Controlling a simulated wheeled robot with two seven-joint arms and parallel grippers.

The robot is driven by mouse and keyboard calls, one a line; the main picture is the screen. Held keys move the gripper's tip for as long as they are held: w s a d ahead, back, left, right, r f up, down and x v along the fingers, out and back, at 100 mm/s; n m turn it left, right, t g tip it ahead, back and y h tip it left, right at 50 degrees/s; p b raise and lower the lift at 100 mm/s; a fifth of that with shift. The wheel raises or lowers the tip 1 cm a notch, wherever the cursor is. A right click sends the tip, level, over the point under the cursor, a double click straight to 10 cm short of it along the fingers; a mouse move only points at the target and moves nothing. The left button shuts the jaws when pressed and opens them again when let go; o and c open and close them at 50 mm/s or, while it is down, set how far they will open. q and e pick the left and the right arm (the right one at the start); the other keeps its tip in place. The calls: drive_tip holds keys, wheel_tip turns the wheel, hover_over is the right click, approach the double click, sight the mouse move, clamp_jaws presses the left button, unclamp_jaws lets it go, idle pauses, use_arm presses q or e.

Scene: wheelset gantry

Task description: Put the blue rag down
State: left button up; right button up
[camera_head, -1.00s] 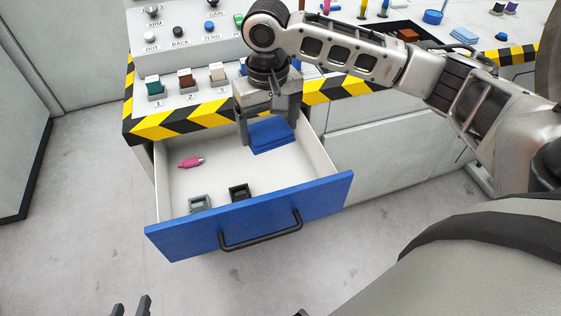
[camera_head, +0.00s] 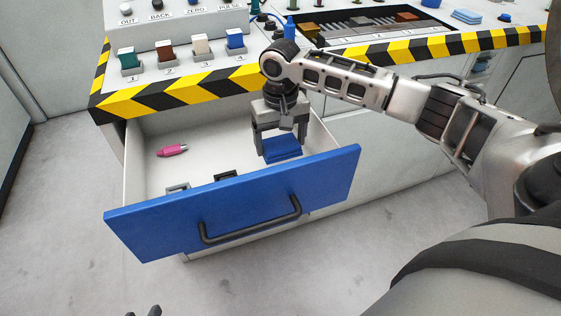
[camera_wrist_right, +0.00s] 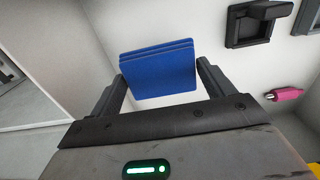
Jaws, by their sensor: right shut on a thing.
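The blue rag (camera_head: 283,149) is a folded, layered square inside the open drawer (camera_head: 235,202), near its right wall. My right gripper (camera_head: 280,142) reaches down into the drawer and is shut on the rag. In the right wrist view the rag (camera_wrist_right: 158,70) sits between the two fingers, over the pale drawer floor. I cannot tell whether its underside touches the floor. Only a dark tip of my left gripper (camera_head: 155,311) shows at the bottom edge of the head view; its jaws are mostly cut off.
A pink stick-like item (camera_head: 172,150) lies in the drawer's left part. A dark fitting (camera_head: 226,175) and a grey one (camera_head: 178,187) are near its front panel. The drawer floor between is clear. The striped console edge (camera_head: 180,93) overhangs the back.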

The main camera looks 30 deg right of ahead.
sight(281, 157)
wheel_tip(281, 157, down, 5)
drive_tip(key=shift+b, duration=0.85)
drive_tip(key=shift+f, duration=0.2)
use_arm(q)
drive_tip(key=shift+w+d+r+t+h, duration=0.15)
drive_tip(key=shift+d+r+t+h, duration=0.15)
drive_tip(key=shift+r+t, duration=0.3)
drive_tip(key=shift+r, duration=0.2)
use_arm(e)
drive_tip(key=o, duration=0.8)
drive_tip(key=shift+f, duration=0.1)
use_arm(q)
drive_tip(key=shift+f, duration=0.4)
drive_tip(key=shift+f, duration=0.1)
